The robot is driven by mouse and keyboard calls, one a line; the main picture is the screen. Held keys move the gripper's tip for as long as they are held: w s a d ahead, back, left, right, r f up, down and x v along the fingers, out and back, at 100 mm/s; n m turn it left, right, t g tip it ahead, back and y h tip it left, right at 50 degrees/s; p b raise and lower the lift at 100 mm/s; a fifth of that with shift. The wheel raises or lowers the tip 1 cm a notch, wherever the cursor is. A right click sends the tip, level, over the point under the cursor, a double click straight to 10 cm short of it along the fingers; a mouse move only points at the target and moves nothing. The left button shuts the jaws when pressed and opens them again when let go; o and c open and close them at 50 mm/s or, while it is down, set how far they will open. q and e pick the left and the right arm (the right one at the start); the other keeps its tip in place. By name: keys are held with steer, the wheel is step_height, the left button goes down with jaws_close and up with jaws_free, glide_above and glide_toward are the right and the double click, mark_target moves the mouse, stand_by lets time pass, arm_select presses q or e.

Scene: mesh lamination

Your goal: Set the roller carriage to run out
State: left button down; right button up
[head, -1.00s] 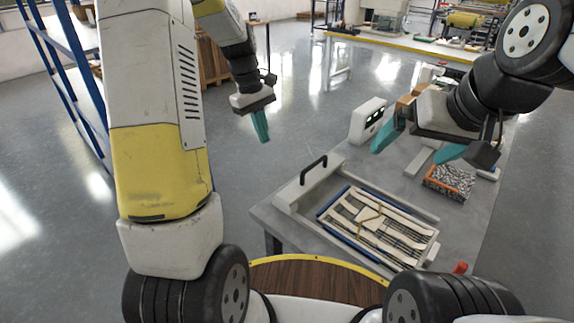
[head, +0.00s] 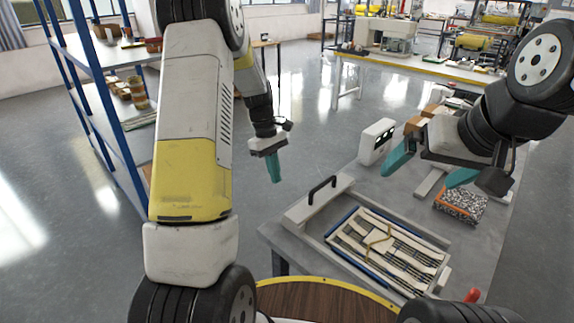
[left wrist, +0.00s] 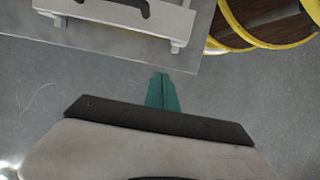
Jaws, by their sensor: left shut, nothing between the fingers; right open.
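The roller carriage (head: 312,203) is a pale bar with a black handle (head: 322,188), at the left end of the blue-edged frame on the grey table. Its edge and handle also show at the top of the left wrist view (left wrist: 130,12). The frame (head: 388,250) holds pale strips over a dark mesh, with a tan piece across them. My left gripper (head: 275,172) is shut and empty, pointing down over the floor to the left of the table, apart from the carriage. My right gripper (head: 425,172) is open and empty above the table, beyond the frame.
A speckled block with an orange edge (head: 460,203) lies to the right. A red knob (head: 472,295) is near the front. A blue shelf rack (head: 100,100) stands at the left.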

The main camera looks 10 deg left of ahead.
arm_select(q)
steer(key=x, duration=0.7)
steer(key=shift+s+d+f, duration=0.1)
steer(key=shift+f, duration=0.05)
steer(key=shift+s+d, duration=0.35)
steer(key=shift+d, duration=0.2)
steer(key=shift+s+d, duration=0.35)
steer(key=shift+d, duration=0.2)
steer(key=shift+s+d, duration=0.3)
steer(key=shift+d, duration=0.15)
steer(key=s+d, duration=0.3)
steer(key=d, duration=0.2)
steer(key=s+d, duration=0.2)
steer(key=d, duration=0.1)
steer(key=shift+s+d, duration=0.25)
steer(key=shift+s, duration=0.1)
steer(key=s+d, duration=0.4)
steer(key=d, duration=0.2)
steer(key=s+d, duration=0.4)
steer(key=d, duration=0.3)
steer(key=s+d, duration=0.5)
steer(key=d, duration=0.1)
steer(key=shift+d, duration=0.25)
arm_select(e)
steer(key=shift+s+d, duration=0.6)
steer(key=shift+d, duration=0.35)
